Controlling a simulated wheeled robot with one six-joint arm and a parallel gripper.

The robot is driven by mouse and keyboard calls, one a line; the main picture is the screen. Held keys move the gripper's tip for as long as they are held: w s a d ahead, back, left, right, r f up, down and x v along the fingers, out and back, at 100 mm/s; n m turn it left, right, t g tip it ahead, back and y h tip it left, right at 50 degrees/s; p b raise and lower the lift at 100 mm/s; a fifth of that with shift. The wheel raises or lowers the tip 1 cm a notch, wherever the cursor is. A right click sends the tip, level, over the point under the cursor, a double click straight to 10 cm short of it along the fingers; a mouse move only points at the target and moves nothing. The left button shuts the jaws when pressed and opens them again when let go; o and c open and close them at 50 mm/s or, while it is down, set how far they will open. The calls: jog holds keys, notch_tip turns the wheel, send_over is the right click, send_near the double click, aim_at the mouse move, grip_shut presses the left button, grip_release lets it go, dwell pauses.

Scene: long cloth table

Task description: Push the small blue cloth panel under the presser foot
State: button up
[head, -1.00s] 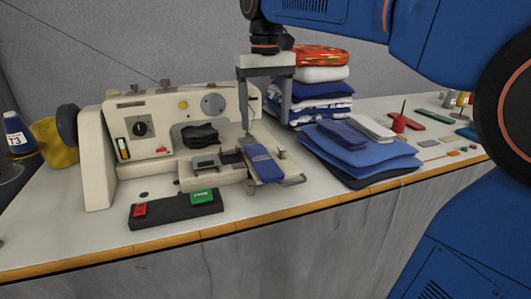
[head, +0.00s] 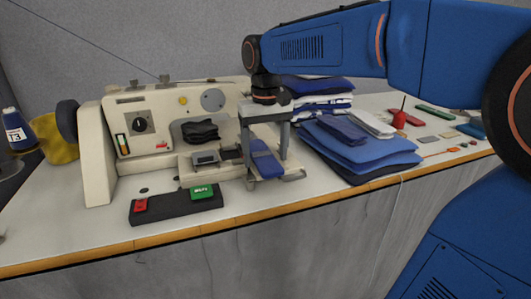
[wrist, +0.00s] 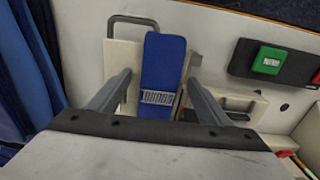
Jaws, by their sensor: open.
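The small blue cloth panel (head: 265,160) lies lengthwise on the cream plate at the right end of the sewing machine (head: 160,130). It also shows in the wrist view (wrist: 165,55), with a pale striped patch near its lower end. My gripper (head: 267,172) is open and low over the panel, pointing down. Its fingers (wrist: 158,76) stand on either side of the panel, with visible space beside it and nothing gripped. The presser foot cannot be made out; my gripper covers that part of the machine in the head view.
A metal loop (head: 292,176) sticks out beside the panel. A black pedal box with green and red buttons (head: 177,205) lies in front of the machine. Folded blue cloths (head: 365,155) and a taller cloth stack (head: 318,95) stand to the right. Small tools lie farther right.

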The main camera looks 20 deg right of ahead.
jog(key=shift+c, duration=0.6)
jog(key=c, duration=1)
jog(key=shift+w, duration=0.15)
